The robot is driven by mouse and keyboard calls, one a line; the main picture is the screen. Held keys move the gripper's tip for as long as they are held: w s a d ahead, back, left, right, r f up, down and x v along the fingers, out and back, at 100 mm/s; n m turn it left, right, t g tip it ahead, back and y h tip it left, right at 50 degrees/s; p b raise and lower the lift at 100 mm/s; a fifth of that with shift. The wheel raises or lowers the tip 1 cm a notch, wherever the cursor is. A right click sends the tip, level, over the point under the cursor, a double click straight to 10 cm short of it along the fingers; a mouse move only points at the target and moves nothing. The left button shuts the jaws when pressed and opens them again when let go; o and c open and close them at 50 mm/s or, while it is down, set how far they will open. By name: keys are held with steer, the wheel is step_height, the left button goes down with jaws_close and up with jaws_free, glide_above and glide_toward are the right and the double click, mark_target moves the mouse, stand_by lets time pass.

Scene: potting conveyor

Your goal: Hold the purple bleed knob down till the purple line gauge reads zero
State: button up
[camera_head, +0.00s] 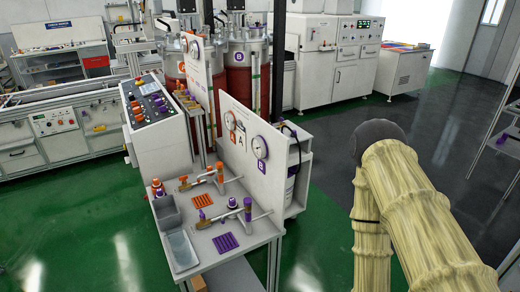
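The purple line gauge (259,146) is a round white dial at the right end of an upright white panel, above a purple B label. Its needle is too small to read. On the bench below is a grey pipe with purple fittings. A small purple knob (231,202) stands beside this pipe; I cannot tell for certain that it is the bleed knob. A taller purple fitting (247,207) stands to its right. My sleeved arm is at the right, apart from the bench. My gripper is not in view.
The bench (190,285) also holds an orange-marked pipe (205,183), an orange pad (203,200), a purple pad (226,242) and grey bins (181,247). An orange-marked gauge (230,121) is on the same panel. Green floor (325,235) is clear between bench and arm.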

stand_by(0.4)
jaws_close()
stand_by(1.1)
